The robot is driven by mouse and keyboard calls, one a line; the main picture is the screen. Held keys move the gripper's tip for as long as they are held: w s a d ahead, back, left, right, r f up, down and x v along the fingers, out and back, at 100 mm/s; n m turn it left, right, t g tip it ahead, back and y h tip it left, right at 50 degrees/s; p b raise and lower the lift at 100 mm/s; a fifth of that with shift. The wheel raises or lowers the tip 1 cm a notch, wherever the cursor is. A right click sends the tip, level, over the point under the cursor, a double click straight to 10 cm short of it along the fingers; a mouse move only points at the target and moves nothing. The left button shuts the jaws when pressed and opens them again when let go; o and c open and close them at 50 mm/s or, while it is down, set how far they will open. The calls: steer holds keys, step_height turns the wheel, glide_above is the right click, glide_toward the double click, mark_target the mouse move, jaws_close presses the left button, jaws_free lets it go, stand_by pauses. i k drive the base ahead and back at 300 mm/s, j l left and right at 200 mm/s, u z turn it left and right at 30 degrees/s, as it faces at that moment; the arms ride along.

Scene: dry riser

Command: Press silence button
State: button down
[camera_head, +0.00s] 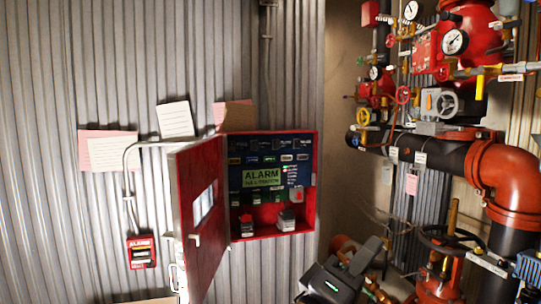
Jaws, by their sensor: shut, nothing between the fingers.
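A red alarm panel box (318,160) is fixed to the corrugated wall, with its red door (196,228) swung open to the left. Inside are a green ALARM label (262,178), rows of small labelled modules, a grey control (286,220) at the lower right and a dark red control (246,225) at the lower left. The lettering is too small to tell which one is the silence button. My gripper (372,246) is at the bottom, right of the box and lower than it, dark grey with a green light on its body. It is shut, empty and apart from the panel.
Red and black pipes (505,185) with gauges and valves fill the right side. A small red alarm pull station (141,252) is on the wall left of the door. Paper sheets (108,152) hang on the wall. Space in front of the open box looks clear.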

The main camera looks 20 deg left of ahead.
mark_target(251, 160)
steer(key=i+j+u, duration=0.25)
steer(key=i+u, duration=0.15)
steer(key=i, duration=0.45)
steer(key=i+u, duration=0.4)
steer(key=i, duration=0.45)
steer(key=i+j+u, duration=0.1)
steer(key=i, duration=0.1)
